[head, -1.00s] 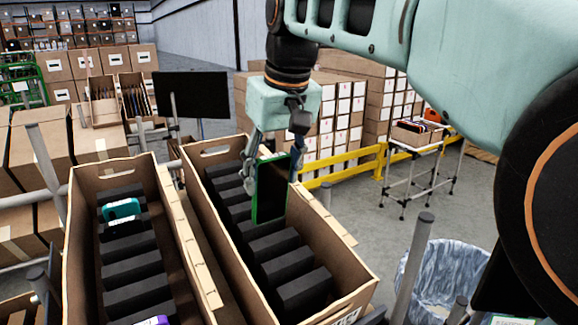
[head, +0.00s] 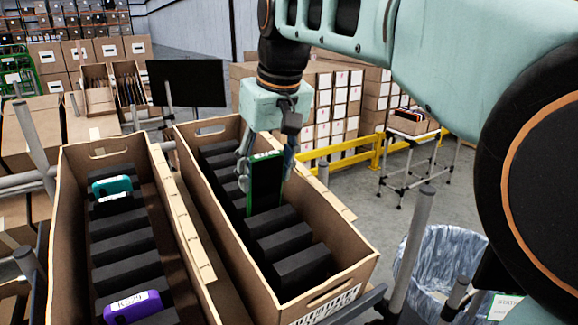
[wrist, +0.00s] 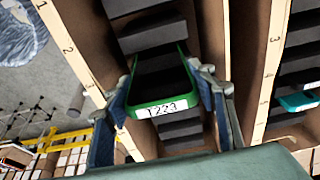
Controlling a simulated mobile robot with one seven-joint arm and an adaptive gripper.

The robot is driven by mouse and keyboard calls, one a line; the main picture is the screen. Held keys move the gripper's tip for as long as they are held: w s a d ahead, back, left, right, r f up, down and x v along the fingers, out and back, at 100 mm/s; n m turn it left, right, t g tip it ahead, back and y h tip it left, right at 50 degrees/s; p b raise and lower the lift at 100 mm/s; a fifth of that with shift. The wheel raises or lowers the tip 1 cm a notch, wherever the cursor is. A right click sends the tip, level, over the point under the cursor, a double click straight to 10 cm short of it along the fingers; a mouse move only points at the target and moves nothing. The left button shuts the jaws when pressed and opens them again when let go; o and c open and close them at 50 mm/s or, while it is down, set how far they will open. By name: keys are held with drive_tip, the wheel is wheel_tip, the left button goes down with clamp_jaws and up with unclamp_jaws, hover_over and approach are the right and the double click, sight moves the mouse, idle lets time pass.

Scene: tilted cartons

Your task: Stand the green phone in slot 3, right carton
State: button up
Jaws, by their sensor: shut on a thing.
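The green phone (head: 265,182), dark-faced with a green edge, is upright in my gripper (head: 266,166), whose fingers hold it by its two sides. It hangs inside the right carton (head: 318,215), around the middle of its row of dark foam dividers. Its lower end is just behind a divider; I cannot tell how deep it is between them. In the wrist view the green phone (wrist: 160,106) shows a white label on its top edge, between the blue-grey fingers of my gripper (wrist: 170,100). Numbers 1, 2 and 3 mark the carton's rim in that view.
The left carton (head: 185,225) stands alongside, holding a teal phone (head: 112,185) and a purple phone (head: 138,306). A grey post (head: 412,240) and a lined bin (head: 440,270) are at the right. Other slots of the right carton look empty.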

sight(264, 207)
drive_tip(key=shift+s+d+b+x, duration=0.15)
drive_tip(key=shift+b+x, duration=0.7)
drive_tip(key=shift+x, duration=0.7)
drive_tip(key=shift+s+d+b+x, duration=0.1)
drive_tip(key=shift+s+b+x, duration=0.1)
drive_tip(key=shift+b+x, duration=1)
drive_tip(key=shift+o, duration=0.2)
drive_tip(key=shift+s+f+b, duration=0.2)
drive_tip(key=shift+f+b, duration=0.2)
drive_tip(key=shift+f, duration=1.2)
drive_tip(key=o, duration=0.8)
drive_tip(key=shift+w, duration=0.1)
drive_tip(key=o, duration=0.4)
drive_tip(key=shift+w+a+f, duration=0.2)
drive_tip(key=shift+w+a, duration=0.05)
drive_tip(key=shift+w, duration=0.1)
drive_tip(key=shift+c, duration=0.2)
drive_tip(key=shift+r, duration=0.15)
drive_tip(key=v, duration=1.2)
drive_tip(key=shift+d+r, duration=0.1)
